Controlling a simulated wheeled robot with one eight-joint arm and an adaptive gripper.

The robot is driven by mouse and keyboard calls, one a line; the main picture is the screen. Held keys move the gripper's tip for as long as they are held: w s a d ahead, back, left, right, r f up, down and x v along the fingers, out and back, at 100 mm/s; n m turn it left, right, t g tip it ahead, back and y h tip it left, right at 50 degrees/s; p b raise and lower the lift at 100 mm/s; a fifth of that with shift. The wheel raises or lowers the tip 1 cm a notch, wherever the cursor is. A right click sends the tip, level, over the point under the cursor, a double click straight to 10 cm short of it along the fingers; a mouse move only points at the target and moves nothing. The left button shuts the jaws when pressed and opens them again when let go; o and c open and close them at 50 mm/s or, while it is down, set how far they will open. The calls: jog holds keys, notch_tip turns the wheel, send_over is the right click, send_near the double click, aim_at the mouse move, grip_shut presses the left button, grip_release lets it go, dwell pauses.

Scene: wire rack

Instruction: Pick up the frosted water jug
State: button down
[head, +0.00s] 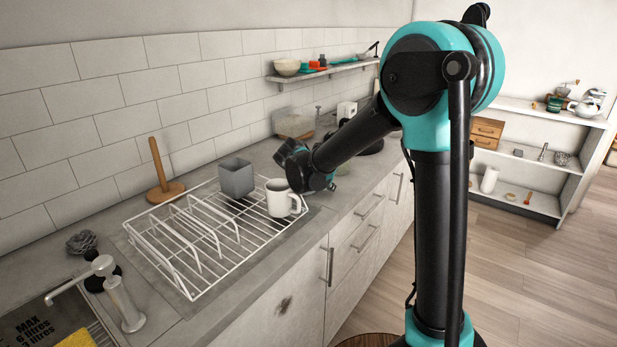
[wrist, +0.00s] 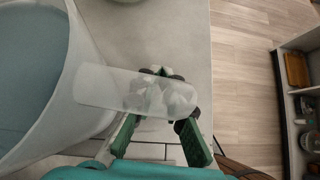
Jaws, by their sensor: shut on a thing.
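The frosted water jug (wrist: 80,108) fills the left of the wrist view, a large pale translucent vessel with a blue-grey inside. Its translucent handle (wrist: 105,86) reaches right, across my fingers. My gripper (wrist: 163,95) has green fingers with dark tips that show blurred through the handle; it is shut on the jug by this handle. In the head view my wrist (head: 313,172) is low over the counter past the rack, and my fingers are hidden behind it. I cannot make out the jug for certain there.
A white wire rack (head: 190,275) holds a white mug (head: 280,198) and a grey square cup (head: 236,178), close to my wrist. A wooden roll holder (head: 160,175) stands behind. The counter's front edge drops to open floor (wrist: 240,70) on the right.

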jog(key=shift+r, duration=0.15)
notch_tip(320, 180, up, 20)
jog(key=shift+f, duration=0.25)
dwell(1.6)
jog(key=shift+r, duration=0.1)
dwell(0.5)
jog(key=shift+s, duration=0.1)
